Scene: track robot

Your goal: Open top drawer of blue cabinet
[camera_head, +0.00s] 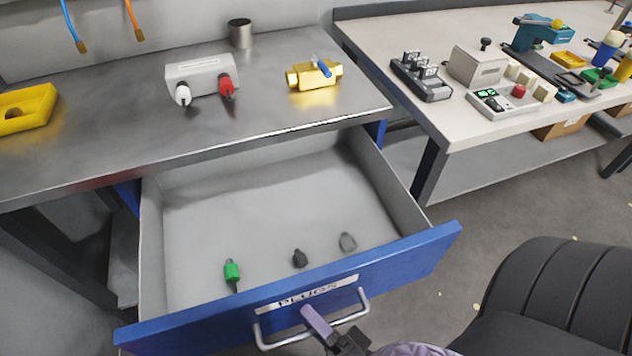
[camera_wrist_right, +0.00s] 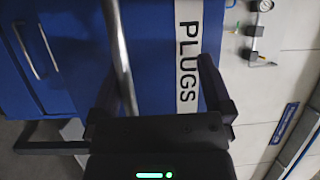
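The blue cabinet's top drawer (camera_head: 420,252) is pulled far out from under the metal worktop. Its blue front carries a white label (camera_head: 305,292) reading PLUGS and a metal bar handle (camera_head: 275,337). The handle (camera_wrist_right: 118,50) and label (camera_wrist_right: 188,55) also show in the right wrist view. My right gripper (camera_head: 318,326) is at the handle, with one finger crossing over the bar. In the right wrist view my right gripper (camera_wrist_right: 163,88) has its fingers wide apart, with the bar close beside the left finger. Whether they touch is unclear. My left gripper is out of view.
A green plug (camera_head: 232,272), a black plug (camera_head: 300,259) and a grey plug (camera_head: 347,242) lie in the drawer. The metal worktop (camera_head: 120,120) is above and behind. A black chair (camera_head: 550,295) stands close at right. A second workbench (camera_head: 400,35) is at the back right.

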